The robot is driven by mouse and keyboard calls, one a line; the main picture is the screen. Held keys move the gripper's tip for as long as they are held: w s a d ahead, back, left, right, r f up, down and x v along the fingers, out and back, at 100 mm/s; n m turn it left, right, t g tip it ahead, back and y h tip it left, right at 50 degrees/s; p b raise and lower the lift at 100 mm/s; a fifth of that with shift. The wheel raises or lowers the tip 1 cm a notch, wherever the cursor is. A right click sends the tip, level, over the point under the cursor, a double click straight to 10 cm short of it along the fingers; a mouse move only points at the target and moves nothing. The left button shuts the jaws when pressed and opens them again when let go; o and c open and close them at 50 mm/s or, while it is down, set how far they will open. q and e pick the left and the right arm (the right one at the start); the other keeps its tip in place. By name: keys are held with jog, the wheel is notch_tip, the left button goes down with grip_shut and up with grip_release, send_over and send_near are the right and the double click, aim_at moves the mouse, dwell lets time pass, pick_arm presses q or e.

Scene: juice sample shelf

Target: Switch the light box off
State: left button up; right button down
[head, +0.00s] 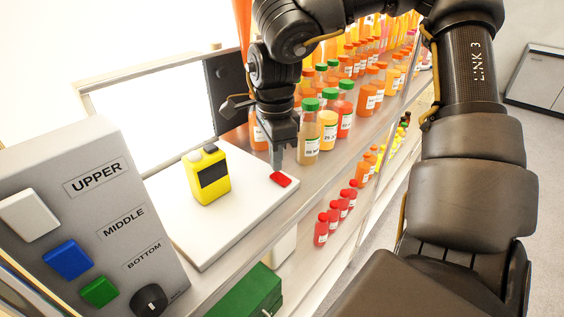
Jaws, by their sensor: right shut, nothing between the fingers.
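A flat white base (222,236) lies on the shelf top, with a red button (281,180) near its right corner. A bright white upright panel (150,108) in a pale frame stands behind it; I cannot tell whether the base and panel form one light box. My right gripper (277,160) points down, shut and empty, with its tips just above or touching the red button's far edge; I cannot tell which. My left gripper is not in view.
A yellow handheld device (208,175) stands on the base. A grey box (92,207) labelled UPPER, MIDDLE and BOTTOM, with white, blue and green buttons and a black knob (150,300), stands at the left. Several juice bottles (328,128) stand close right of my gripper.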

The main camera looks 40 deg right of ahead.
aim_at(276, 174)
jog(key=shift+f+b, duration=0.85)
jog(key=shift+f, duration=0.1)
dwell(0.5)
jog(key=shift+r+p, duration=2.65)
jog(key=shift+r, duration=0.9)
